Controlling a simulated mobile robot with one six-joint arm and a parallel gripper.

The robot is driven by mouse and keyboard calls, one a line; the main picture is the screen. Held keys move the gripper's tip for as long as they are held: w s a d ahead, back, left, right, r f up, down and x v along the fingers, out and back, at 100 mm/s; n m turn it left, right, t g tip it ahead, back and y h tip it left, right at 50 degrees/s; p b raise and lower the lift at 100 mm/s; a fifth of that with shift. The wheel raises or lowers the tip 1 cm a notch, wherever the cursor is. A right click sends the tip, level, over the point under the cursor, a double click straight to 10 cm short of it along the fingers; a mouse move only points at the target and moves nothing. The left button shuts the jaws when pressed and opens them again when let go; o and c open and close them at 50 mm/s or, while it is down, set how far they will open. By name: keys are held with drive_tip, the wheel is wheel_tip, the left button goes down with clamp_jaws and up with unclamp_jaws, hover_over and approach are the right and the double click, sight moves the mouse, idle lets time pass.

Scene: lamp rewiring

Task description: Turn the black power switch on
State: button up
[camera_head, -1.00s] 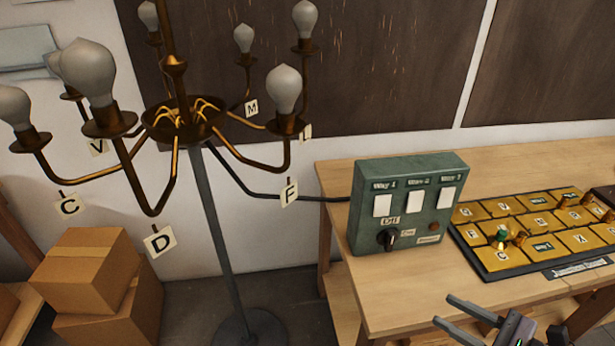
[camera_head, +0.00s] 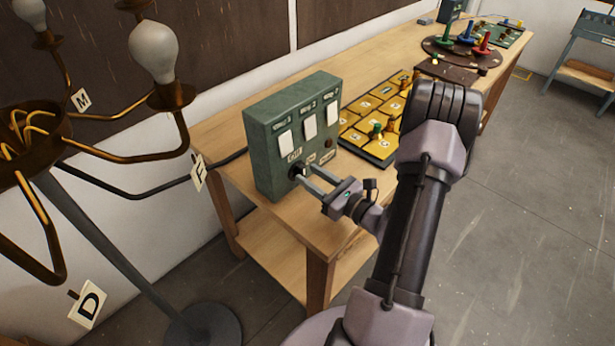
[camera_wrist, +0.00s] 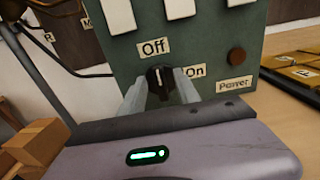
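The black power switch (camera_wrist: 160,83) is a round knob low on the front of a green control box (camera_head: 261,150). In the wrist view its pale mark points up, toward the "Off" label (camera_wrist: 155,47); the "On" label (camera_wrist: 195,71) is to its right. My gripper (camera_head: 304,173) is at the box front, with one finger on each side of the knob. In the wrist view my gripper (camera_wrist: 160,90) has its fingertips close against the knob; I cannot tell whether they press on it. The fingers partly hide the knob in the head view.
The box stands at the left end of a wooden workbench (camera_head: 235,117). A board of yellow tiles (camera_head: 363,105) lies to its right. A brass lamp with bulbs (camera_head: 152,50) and label tags stands at the left. The floor (camera_head: 520,220) at the right is clear.

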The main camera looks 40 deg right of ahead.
drive_tip(key=shift+w+a, duration=0.1)
drive_tip(key=shift+w, duration=0.6)
clamp_jaws()
